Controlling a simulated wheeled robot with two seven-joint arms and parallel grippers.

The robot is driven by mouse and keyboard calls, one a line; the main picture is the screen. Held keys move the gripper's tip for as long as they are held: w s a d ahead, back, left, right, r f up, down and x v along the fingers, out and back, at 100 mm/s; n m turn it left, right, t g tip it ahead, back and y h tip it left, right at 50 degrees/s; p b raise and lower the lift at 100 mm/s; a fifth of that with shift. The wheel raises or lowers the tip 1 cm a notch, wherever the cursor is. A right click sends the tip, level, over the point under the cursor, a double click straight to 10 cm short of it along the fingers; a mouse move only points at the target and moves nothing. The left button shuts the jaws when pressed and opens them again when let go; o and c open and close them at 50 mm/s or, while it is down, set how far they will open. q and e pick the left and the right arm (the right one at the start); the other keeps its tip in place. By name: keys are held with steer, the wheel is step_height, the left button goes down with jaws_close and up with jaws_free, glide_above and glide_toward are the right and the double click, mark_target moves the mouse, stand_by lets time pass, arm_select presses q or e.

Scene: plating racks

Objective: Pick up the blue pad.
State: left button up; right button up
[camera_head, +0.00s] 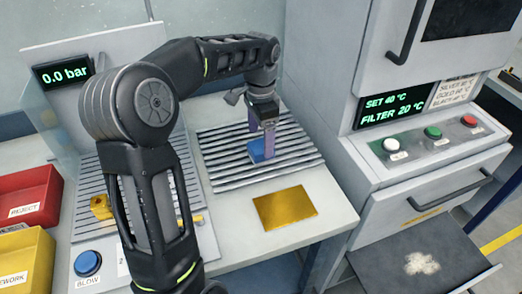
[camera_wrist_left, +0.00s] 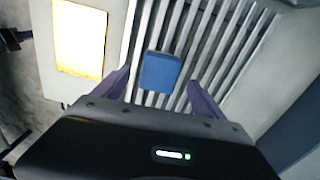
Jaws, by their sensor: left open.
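The blue pad (camera_head: 257,150) lies on a slatted metal rack (camera_head: 222,180) in the head view. In the left wrist view the pad (camera_wrist_left: 160,71) shows as a small blue block on the slats, between the two purple fingers and a little beyond their tips. My left gripper (camera_head: 262,145) is over the rack, pointing down at the pad, with its fingers apart. It also shows in the left wrist view (camera_wrist_left: 157,80). Nothing is held between the fingers. In the head view a finger hides part of the pad. My right gripper is in neither view.
A gold plate (camera_head: 285,207) lies in front of the rack. Red (camera_head: 25,198) and yellow (camera_head: 24,262) bins stand at the left. A blue button (camera_head: 88,263) is at the front left. A grey machine cabinet (camera_head: 425,165) with buttons stands close at the right.

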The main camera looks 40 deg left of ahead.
mark_target(261, 145)
arm_select(q)
step_height(261, 145, down, 5)
steer(key=shift+p, duration=0.45)
stand_by(0.3)
steer(key=c, duration=1.5)
